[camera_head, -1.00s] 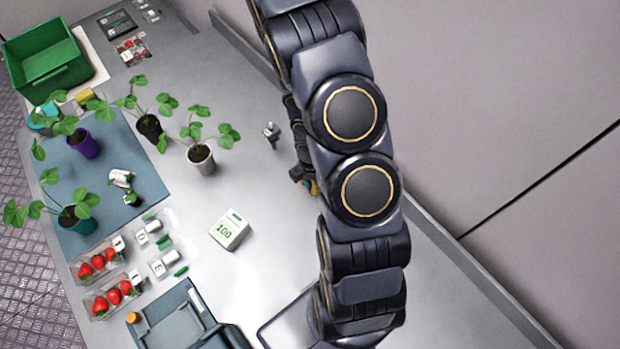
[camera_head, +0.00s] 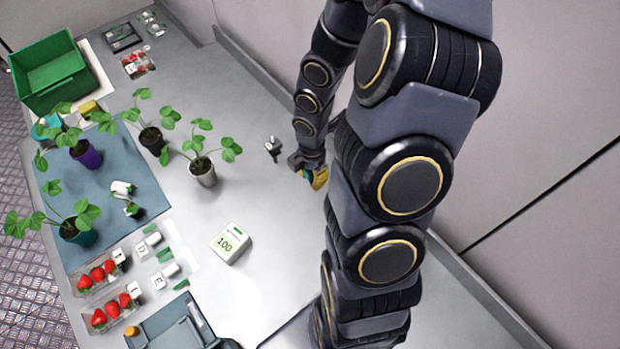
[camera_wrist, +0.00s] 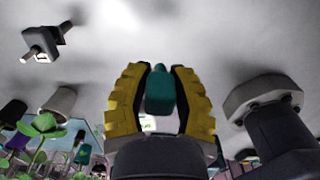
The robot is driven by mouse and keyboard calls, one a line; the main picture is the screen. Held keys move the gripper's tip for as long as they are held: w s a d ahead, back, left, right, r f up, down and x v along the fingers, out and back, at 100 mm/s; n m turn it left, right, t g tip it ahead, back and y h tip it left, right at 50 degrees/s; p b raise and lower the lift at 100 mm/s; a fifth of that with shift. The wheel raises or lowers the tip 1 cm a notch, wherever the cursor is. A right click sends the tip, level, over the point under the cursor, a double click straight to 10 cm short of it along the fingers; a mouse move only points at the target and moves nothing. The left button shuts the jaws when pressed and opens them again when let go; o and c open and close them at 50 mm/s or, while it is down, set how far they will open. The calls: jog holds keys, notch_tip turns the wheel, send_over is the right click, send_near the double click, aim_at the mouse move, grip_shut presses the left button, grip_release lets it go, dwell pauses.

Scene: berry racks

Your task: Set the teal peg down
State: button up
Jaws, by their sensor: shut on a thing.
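In the wrist view, my gripper (camera_wrist: 160,98) has two yellow ridged fingers shut on the teal peg (camera_wrist: 160,90). The peg lies between the fingers, its end showing near the fingertips. Pale grey surface shows beyond it; I cannot tell whether the peg touches it. In the head view, my gripper (camera_head: 318,179) is low at the right side of the grey table (camera_head: 255,195), partly behind my arm.
A small grey metal fitting (camera_head: 273,148) stands just left of my gripper. A white box marked 100 (camera_head: 230,243), potted plants (camera_head: 203,172), strawberry trays (camera_head: 97,275) and a green crate (camera_head: 50,75) lie farther left. Table between the plants and my gripper is mostly clear.

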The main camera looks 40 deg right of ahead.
notch_tip(320, 180, up, 9)
jog(key=shift+r, duration=0.1)
jog(key=shift+w+d+f+m, duration=0.15)
jog(key=shift+w+d+m, duration=0.1)
jog(key=shift+d, duration=0.35)
jog(key=shift+w+d+f+m, duration=0.1)
jog(key=shift+w+d+m, duration=0.15)
jog(key=shift+d, duration=0.3)
jog(key=w, duration=1)
jog(key=shift+r, duration=0.2)
jog(key=shift+n, duration=0.5)
jog(key=w+a, duration=0.1)
jog(key=w, duration=0.1)
jog(key=w+a, duration=0.4)
jog(key=w, duration=0.1)
jog(key=shift+f, duration=0.1)
send_over(238, 119)
jog(key=f, duration=1.4)
jog(key=shift+s+f, duration=0.1)
jog(key=shift+s, duration=0.15)
jog(key=shift+w+d+f, duration=0.1)
jog(key=shift+w+f, duration=0.15)
jog(key=shift+f, duration=1.65)
jog(key=shift+f, duration=0.15)
